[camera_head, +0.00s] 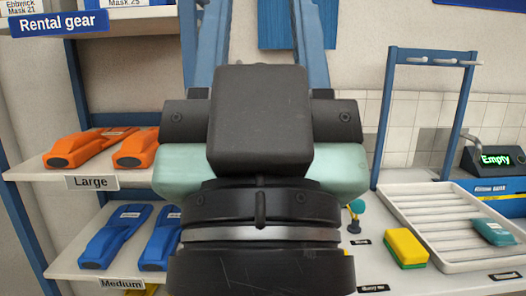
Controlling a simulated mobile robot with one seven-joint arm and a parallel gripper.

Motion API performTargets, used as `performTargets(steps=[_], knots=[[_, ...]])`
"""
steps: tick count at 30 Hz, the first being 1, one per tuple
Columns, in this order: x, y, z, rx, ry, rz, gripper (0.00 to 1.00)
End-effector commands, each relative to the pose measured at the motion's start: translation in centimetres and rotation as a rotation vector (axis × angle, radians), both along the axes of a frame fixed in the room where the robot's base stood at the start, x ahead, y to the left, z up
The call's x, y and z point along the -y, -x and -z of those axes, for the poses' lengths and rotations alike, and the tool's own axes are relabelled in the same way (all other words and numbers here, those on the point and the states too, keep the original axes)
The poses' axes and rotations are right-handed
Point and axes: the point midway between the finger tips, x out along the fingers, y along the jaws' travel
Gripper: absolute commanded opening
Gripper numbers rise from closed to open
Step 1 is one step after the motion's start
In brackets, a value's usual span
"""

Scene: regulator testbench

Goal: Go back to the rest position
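My arm's black end with my gripper (262,120) fills the middle of the view, close to the camera. Its fingertips are not visible, so I cannot tell whether it is open or shut. A pale mint-green block (345,168) shows on both sides behind the black housing. I cannot tell whether it is part of my arm or a separate thing. The arm hides the middle of the bench and wall.
Left shelves hold orange fins (85,149) above blue fins (115,236). At right are a blue rack frame (459,125), a white ribbed tray (425,207) with a teal packet (494,232), a yellow-green sponge (406,249) and a display (495,159) reading "Empty".

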Motion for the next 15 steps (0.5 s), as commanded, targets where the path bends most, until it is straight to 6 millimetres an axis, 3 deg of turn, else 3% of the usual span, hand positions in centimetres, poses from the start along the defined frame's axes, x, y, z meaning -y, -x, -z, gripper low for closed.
performTargets(steps=[1, 15], knots=[[0.0, 0.0, -3.0, -0.001, -0.001, 0.001, 0.46], [0.1, -0.1, -17.5, -0.002, -0.001, 0.002, 0.46]])
